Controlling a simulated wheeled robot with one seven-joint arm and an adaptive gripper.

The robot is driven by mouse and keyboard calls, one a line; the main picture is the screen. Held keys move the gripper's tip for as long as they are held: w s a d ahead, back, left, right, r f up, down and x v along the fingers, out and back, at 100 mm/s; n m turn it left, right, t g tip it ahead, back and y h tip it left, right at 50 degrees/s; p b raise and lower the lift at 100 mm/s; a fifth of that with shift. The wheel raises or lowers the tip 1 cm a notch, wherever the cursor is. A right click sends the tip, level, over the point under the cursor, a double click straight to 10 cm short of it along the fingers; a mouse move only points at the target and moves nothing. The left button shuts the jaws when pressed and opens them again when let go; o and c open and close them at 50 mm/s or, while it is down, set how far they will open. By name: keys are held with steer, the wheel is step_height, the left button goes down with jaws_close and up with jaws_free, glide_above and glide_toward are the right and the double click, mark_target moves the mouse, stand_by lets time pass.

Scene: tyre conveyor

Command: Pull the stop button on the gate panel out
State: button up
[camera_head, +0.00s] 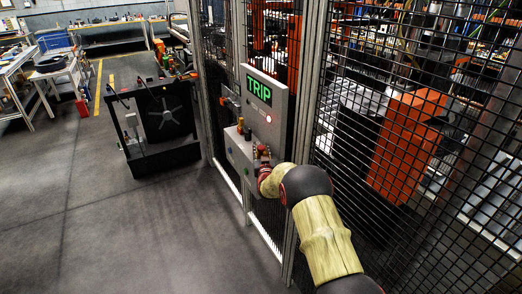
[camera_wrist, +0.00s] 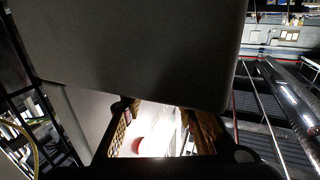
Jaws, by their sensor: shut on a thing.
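The gate panel is a grey box (camera_head: 236,157) on the fence post, with small green, yellow and red controls on it. Above it, a grey box (camera_head: 282,98) shows "TRIP" in green letters and a lit reddish lamp. My gripper (camera_head: 262,155) is at the right end of the gate panel, with my arm reaching in from the lower right. In the wrist view its two fingers (camera_wrist: 166,130) stand either side of a red round part, the stop button (camera_wrist: 137,147). The gripper is shut on it. In the head view my gripper largely hides the button.
Black mesh fence (camera_head: 420,130) runs along the right, with an orange machine (camera_head: 405,145) behind it. A dark cart (camera_head: 160,125) stands left of the panel. The grey floor in front is clear. A large grey surface (camera_wrist: 130,50) fills the top of the wrist view.

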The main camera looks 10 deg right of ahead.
jaws_close()
steer(key=shift+r, duration=0.1)
steer(key=shift+r+b, duration=0.5)
steer(key=shift+r, duration=0.15)
steer(key=o, duration=0.5)
jaws_free()
steer(key=shift+r, duration=0.1)
steer(key=shift+s, duration=0.15)
steer(key=s+a, duration=0.1)
steer(key=s, duration=1)
steer(key=shift+s, duration=0.35)
